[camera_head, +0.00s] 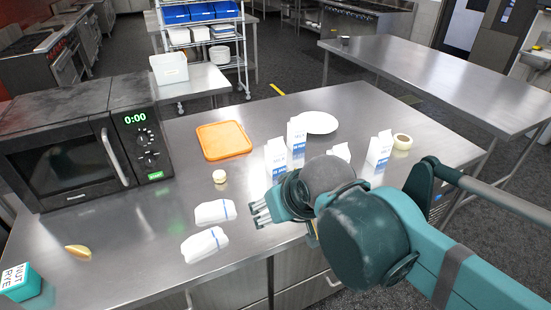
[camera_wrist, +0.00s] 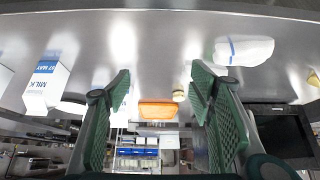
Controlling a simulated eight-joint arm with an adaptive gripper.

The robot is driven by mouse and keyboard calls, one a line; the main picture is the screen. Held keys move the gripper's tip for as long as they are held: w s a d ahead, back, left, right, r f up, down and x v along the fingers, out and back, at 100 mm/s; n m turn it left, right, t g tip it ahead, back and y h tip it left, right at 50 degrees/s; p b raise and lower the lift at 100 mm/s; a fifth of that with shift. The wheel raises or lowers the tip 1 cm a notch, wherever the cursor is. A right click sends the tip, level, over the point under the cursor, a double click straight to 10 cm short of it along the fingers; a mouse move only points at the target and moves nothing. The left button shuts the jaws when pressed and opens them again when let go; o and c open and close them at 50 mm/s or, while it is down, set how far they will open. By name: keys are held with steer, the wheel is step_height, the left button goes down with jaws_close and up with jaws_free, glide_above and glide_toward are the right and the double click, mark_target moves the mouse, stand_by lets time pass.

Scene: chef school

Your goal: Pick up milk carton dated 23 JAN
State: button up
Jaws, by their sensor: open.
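Several white milk cartons with blue print stand on the steel counter behind my gripper in the head view: a front left carton (camera_head: 275,158), a back carton (camera_head: 297,138), a right carton (camera_head: 379,152) and one mostly hidden behind my wrist (camera_head: 341,152). Their dates are too small to read there. In the wrist view a carton (camera_wrist: 47,85) at the left seems to read "07 MAY"; I cannot make out 23 JAN anywhere. My gripper (camera_head: 262,211) is open and empty, its fingers also showing in the wrist view (camera_wrist: 160,92), with no carton between them.
Two white packets (camera_head: 214,212) (camera_head: 205,244) lie left of my gripper. A microwave (camera_head: 70,150) stands left.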

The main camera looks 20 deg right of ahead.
steer(key=w+d+r+m+g+p, duration=0.35)
steer(key=w+r+m+p, duration=0.25)
steer(key=w+r+p, duration=0.4)
steer(key=m+g+p, duration=0.4)
steer(key=m+p, duration=0.7)
steer(key=p, duration=0.2)
glide_toward(276, 140)
step_height(276, 140, down, 6)
steer(key=shift+f, duration=0.1)
step_height(276, 140, down, 4)
steer(key=shift+d+f+b, duration=0.1)
steer(key=shift+b, duration=0.2)
steer(key=shift+f, duration=0.6)
steer(key=shift+f, duration=1.3)
